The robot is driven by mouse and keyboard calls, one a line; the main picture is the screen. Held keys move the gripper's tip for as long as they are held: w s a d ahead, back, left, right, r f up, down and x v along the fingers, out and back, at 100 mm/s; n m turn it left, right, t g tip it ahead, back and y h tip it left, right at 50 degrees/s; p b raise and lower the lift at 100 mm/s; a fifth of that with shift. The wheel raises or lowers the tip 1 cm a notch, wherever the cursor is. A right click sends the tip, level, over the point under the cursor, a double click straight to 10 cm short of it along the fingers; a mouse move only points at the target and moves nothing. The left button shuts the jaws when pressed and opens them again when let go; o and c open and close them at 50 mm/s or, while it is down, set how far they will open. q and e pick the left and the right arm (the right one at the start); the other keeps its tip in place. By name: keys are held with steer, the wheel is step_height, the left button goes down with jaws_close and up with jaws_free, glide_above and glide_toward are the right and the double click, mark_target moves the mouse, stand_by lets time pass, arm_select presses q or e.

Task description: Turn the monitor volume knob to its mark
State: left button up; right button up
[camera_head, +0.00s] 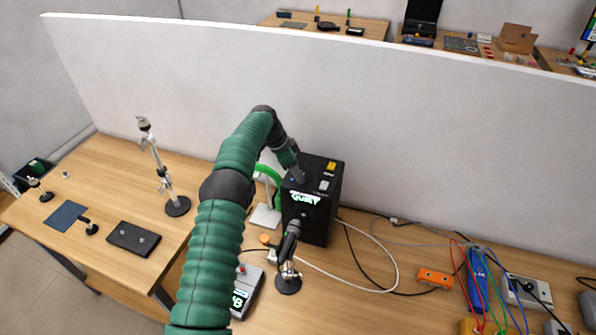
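The monitor appears to be the black box (318,225) standing on the wooden desk, with a lit display reading "QUIET" on its front. A yellow piece (332,166) and a light grey piece (324,186) sit on its top. A small round detail (304,214) shows on the front below the display. I cannot tell which part is the volume knob; it may be hidden by my gripper. My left gripper (297,177) points down at the top left front corner of the box. Its fingers are too small and dark to tell whether they are open or touching. My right gripper is out of view.
A microphone (290,240) on a round stand is close in front of the box. A grey device (247,290) with a lit display lies beside my arm. A white cable (390,262) loops at right. A white partition (400,130) stands behind.

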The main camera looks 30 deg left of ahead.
arm_select(q)
steer(key=shift+f, duration=0.1)
steer(key=v, duration=1.6)
steer(key=shift+a+r, duration=0.3)
steer(key=shift+a, duration=0.1)
steer(key=shift+s, duration=0.1)
